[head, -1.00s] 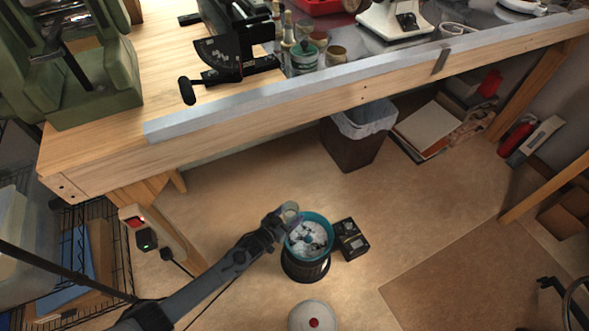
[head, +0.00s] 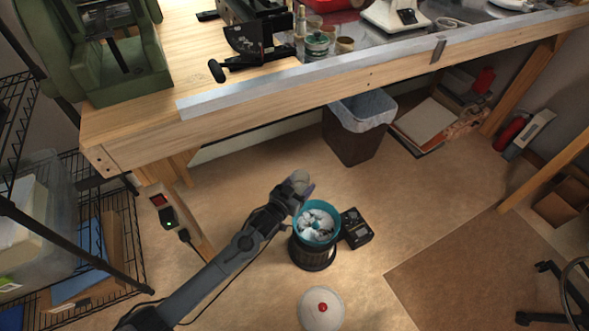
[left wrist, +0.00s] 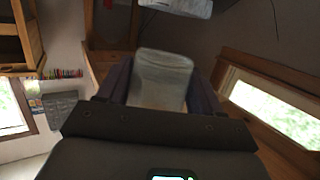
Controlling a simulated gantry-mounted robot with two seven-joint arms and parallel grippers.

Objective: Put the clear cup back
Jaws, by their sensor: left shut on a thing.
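The clear cup (left wrist: 160,80) is between the two dark fingers of my left gripper (left wrist: 163,88) in the left wrist view; it looks translucent and pale. My left gripper (head: 305,188) is shut on it, above the floor, just beyond the upper left rim of a teal-rimmed tub (head: 298,222). In the head view the gripper mostly hides the cup. My right gripper is in neither view.
The wooden workbench (head: 300,105) runs across the back, with small jars (head: 317,42), a black tool and a white device on top. A lined waste bin (head: 355,142) stands below it. A black box (head: 356,230) sits beside the tub; a white domed object (head: 321,309) is nearer.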

